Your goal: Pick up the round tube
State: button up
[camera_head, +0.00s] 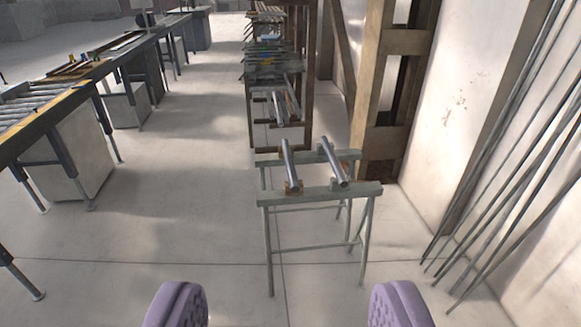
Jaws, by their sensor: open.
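Two round metal tubes lie side by side across a pale green trestle stand (355,191) in the middle of the view. The left tube (290,163) and the right tube (333,162) both run away from me, with their near ends over the stand's front bar. I cannot tell which one the task means. My gripper (287,310) shows as two purple padded fingers at the bottom edge, wide apart with nothing between them. It is well short of the stand and touches nothing.
A long roller conveyor bench (50,118) runs along the left. A rack with stacked stock (272,60) stands behind the stand. Several thin rods (520,165) lean on the right wall. The floor (180,220) between bench and stand is clear.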

aim_at(292, 177)
jog(key=i+l+u, duration=0.1)
jog(key=i, duration=0.5)
jog(key=i+l+u, duration=0.1)
jog(key=i, duration=0.45)
jog(key=i+l, duration=0.35)
jog(key=i, duration=0.2)
jog(key=i+l+u, duration=0.15)
jog(key=i, duration=0.45)
jog(key=i+l+u, duration=0.1)
jog(key=i+l, duration=0.25)
jog(key=i, duration=0.2)
jog(key=i+l+u, duration=0.1)
jog(key=i+l, duration=0.25)
jog(key=i, duration=0.15)
jog(key=i+l, duration=0.4)
jog(key=i, duration=0.15)
jog(key=j+u, duration=0.05)
